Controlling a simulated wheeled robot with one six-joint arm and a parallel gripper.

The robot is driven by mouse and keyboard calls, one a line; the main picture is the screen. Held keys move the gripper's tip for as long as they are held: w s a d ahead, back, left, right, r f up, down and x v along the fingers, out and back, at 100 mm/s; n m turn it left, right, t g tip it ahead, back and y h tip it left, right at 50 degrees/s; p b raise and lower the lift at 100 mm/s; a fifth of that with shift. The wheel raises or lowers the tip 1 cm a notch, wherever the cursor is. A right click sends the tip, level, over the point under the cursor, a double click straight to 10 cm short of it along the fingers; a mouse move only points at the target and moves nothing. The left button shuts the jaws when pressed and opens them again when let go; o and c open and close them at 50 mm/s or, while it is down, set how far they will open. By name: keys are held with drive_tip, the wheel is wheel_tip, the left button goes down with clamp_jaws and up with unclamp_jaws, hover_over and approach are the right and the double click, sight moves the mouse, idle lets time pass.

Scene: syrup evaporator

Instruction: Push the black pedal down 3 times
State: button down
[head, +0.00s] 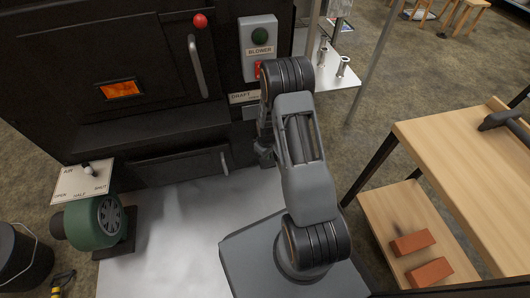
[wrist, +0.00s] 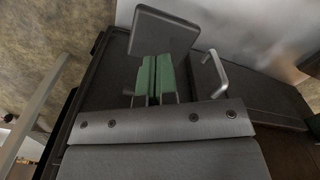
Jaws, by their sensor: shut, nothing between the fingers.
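A dark square plate (wrist: 165,32), which looks like the black pedal, sits just beyond my fingertips in the wrist view. In the head view I cannot make the pedal out; my arm covers that part of the firebox front. My gripper (wrist: 155,62) is shut and empty, its green finger pads together and pointing at the plate. The fingertips overlap the plate's lower edge in the picture; I cannot tell whether they touch it. In the head view my gripper (head: 265,155) is mostly hidden behind my arm, low by the black front.
A drawer handle (wrist: 217,72) is close right of the fingers. The black firebox (head: 120,75) has a blower switch box (head: 259,36). A green blower (head: 92,222) stands left on the metal floor sheet (head: 180,225). A wooden bench (head: 465,165) is right, with bricks (head: 413,243) on its shelf.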

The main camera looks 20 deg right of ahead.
sight(266, 161)
drive_tip(key=shift+f, duration=0.15)
drive_tip(key=shift+w+d+f+b, duration=0.1)
drive_tip(key=shift+w+f+b, duration=0.05)
drive_tip(key=shift+f+b, duration=1)
drive_tip(key=shift+w+a+f+b, duration=0.15)
drive_tip(key=shift+f+b, duration=0.65)
drive_tip(key=shift+f, duration=0.65)
drive_tip(key=shift+w+d+f+b, duration=0.15)
drive_tip(key=shift+f+b, duration=0.85)
drive_tip(key=shift+f, duration=0.3)
drive_tip(key=r+p, duration=0.2)
drive_tip(key=s+r+p, duration=0.1)
drive_tip(key=r+p, duration=0.1)
drive_tip(key=r, duration=0.1)
drive_tip(key=r+p, duration=0.2)
drive_tip(key=r, duration=0.1)
drive_tip(key=shift+s+p, duration=0.15)
drive_tip(key=shift+p, duration=0.15)
drive_tip(key=shift+f, duration=0.15)
